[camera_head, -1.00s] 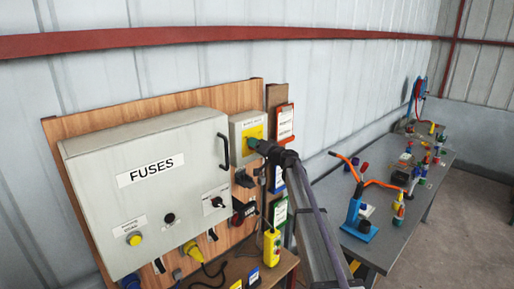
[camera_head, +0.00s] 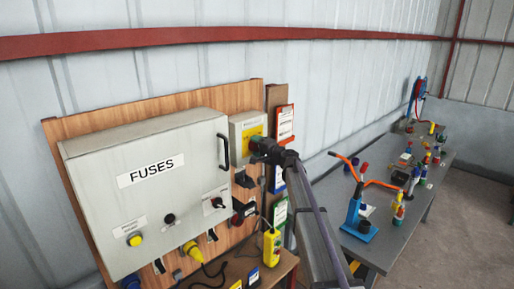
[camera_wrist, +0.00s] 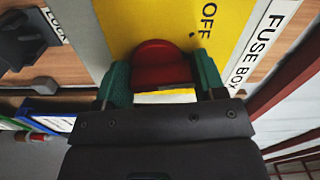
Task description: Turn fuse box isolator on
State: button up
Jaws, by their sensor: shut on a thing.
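The isolator is a light box with a yellow front plate (camera_head: 252,131), to the right of the big FUSES cabinet. In the wrist view the yellow plate (camera_wrist: 120,22) carries the word OFF, and the picture of it is turned sideways. A red knob (camera_wrist: 158,62) stands out from the plate. My gripper (camera_wrist: 163,82) has one green fingertip on each side of the knob and is shut on it. In the head view my gripper (camera_head: 256,147) is at the isolator's front and hides the knob.
The grey FUSES cabinet (camera_head: 150,210) with a black handle (camera_head: 224,151) is close on the left. Tags and clipboards (camera_head: 284,124) hang on the right. A yellow pendant control (camera_head: 271,244) is below. A workbench (camera_head: 430,185) with tools stands farther right.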

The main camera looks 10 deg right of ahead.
jog(key=m, duration=0.5)
jog(key=shift+w+d+r+m, duration=0.1)
jog(key=shift+m, duration=0.2)
jog(key=m, duration=0.5)
jog(key=shift+w+d, duration=0.1)
jog(key=shift+m, duration=0.3)
jog(key=o, duration=0.9)
jog(key=v, duration=1.1)
